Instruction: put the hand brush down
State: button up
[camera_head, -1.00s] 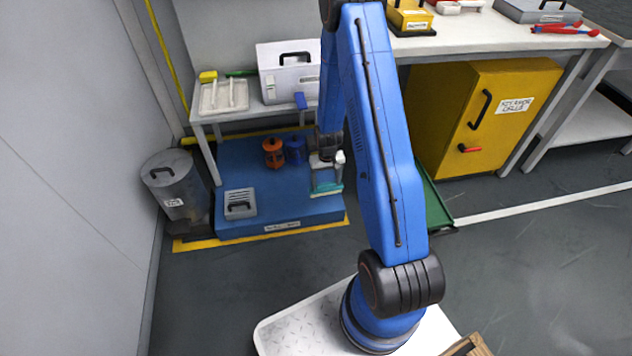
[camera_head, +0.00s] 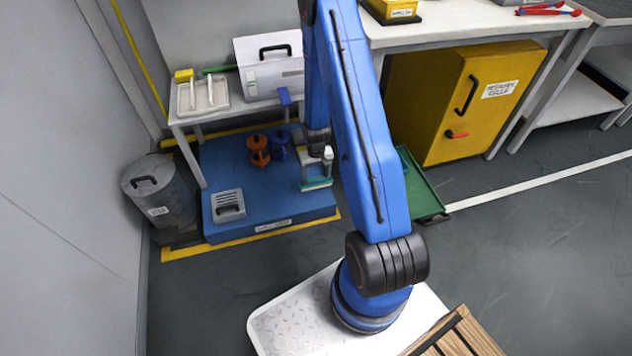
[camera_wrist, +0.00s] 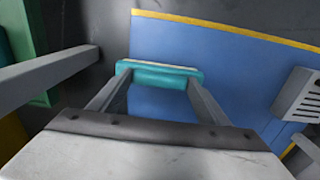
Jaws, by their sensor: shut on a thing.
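The hand brush is a teal bar with a pale strip (camera_wrist: 160,75), held between my two grey fingers in the wrist view. It also shows as a small teal bar in the head view (camera_head: 317,185). My gripper (camera_head: 315,172) points down over the right part of the low blue platform (camera_head: 270,208) and is shut on the brush. The platform's blue top shows behind the brush in the wrist view (camera_wrist: 225,60). I cannot tell whether the brush touches the platform or hangs just above it. My arm hides part of the platform's right side.
An orange item (camera_head: 258,150) and a blue item (camera_head: 279,146) stand at the platform's back. A grey slotted box (camera_head: 228,204) sits front left. A metal bin (camera_head: 160,192) stands left, a green tray (camera_head: 425,188) right. The platform's front middle is clear.

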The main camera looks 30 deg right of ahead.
aim_at(316, 178)
jog(key=shift+f, duration=1.75)
jog(key=shift+f, duration=0.1)
jog(key=o, duration=1)
